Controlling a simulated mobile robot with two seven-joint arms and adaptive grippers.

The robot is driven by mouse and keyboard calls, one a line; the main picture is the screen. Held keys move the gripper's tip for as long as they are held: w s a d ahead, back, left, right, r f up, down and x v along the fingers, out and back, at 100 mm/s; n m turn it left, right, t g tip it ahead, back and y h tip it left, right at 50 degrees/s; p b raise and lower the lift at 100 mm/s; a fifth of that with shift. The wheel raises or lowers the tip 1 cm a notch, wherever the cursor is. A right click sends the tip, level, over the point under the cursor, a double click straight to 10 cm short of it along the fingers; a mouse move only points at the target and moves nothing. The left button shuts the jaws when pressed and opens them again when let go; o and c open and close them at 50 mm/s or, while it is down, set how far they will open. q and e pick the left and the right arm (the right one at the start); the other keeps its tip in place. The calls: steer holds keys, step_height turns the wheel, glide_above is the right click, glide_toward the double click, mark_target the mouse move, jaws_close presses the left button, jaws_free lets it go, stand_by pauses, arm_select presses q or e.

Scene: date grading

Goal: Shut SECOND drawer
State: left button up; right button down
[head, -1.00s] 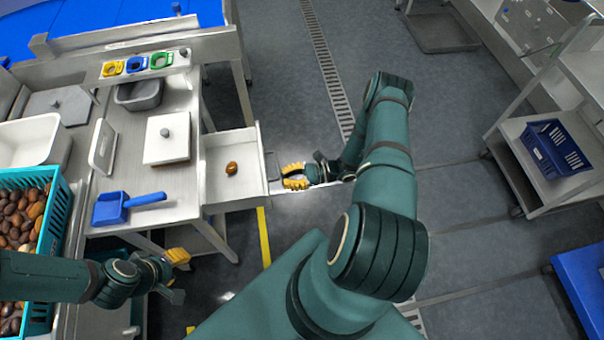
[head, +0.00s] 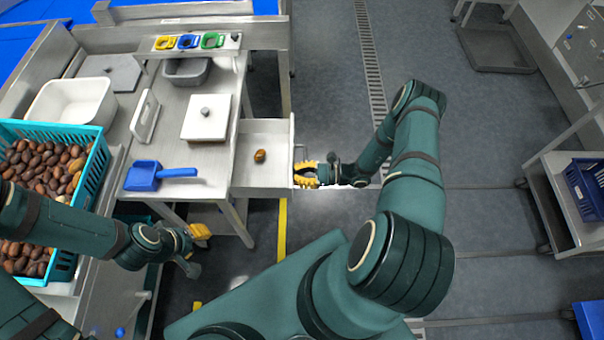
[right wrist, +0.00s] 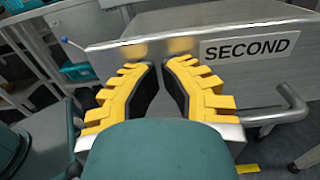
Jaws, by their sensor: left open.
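The drawer labelled SECOND (head: 279,135) stands pulled out from the right side of the steel table, with one brown date (head: 260,155) inside. Its labelled front panel (right wrist: 190,38) fills the upper right wrist view, and its bar handle (right wrist: 291,105) is at the right there. My right gripper (head: 295,175) is at the drawer's front, fingertips pointing at the panel beside the handle. Its yellow fingers (right wrist: 162,64) are apart with nothing between them. Whether they touch the panel I cannot tell. My left gripper (head: 198,250) is open and empty, low in front of the table.
On the table are a white lidded box (head: 206,128), a blue scoop (head: 143,176) and a grey tub (head: 186,78). A teal crate (head: 98,165) of dates is at the left. The floor right of my right arm is open up to a shelf cart (head: 560,215).

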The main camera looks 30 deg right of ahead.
steer(key=b+x, duration=0.2)
steer(key=x, duration=1.5)
steer(key=shift+w+a, duration=0.1)
steer(key=shift+w, duration=0.05)
arm_select(q)
steer(key=shift+s+d+f, duration=0.1)
steer(key=shift+s+f, duration=0.15)
steer(key=shift+f, duration=0.35)
steer(key=shift+s+d+f, duration=0.1)
steer(key=shift+s+f, duration=0.1)
steer(key=shift+f, duration=0.4)
arm_select(e)
steer(key=shift+w+a+r, duration=0.1)
steer(key=shift+a, duration=0.1)
steer(key=shift+d, duration=0.35)
steer(key=v, duration=0.6)
steer(key=shift+s+a+b, duration=0.15)
steer(key=shift+s+b, duration=0.05)
steer(key=shift+b, duration=0.15)
arm_select(q)
steer(key=shift+s+d+f, duration=0.1)
steer(key=shift+s+d, duration=0.35)
steer(key=shift+s, duration=0.3)
arm_select(e)
steer(key=v, duration=0.7)
steer(key=shift+s+d, duration=0.2)
steer(key=shift+d, duration=0.1)
